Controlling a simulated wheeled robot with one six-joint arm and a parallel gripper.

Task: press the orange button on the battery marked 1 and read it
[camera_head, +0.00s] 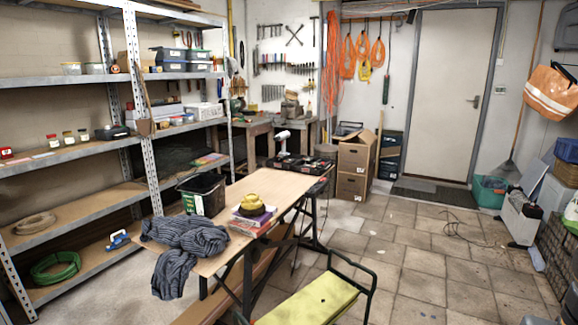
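I cannot make out a battery marked 1 or an orange button at this size. A small red thing (7,153) stands on the left shelf at the picture's left edge; I cannot tell what it is. A dark box-like thing (112,132) lies further right on the same shelf, also unclear. A white and dark cordless drill (282,140) stands by a dark case at the far end of the table. My gripper is not in view.
A green-padded kneeler (312,301) stands in front. Metal shelves (146,115) line the left. Tiled floor (410,262) is open towards the door (452,95).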

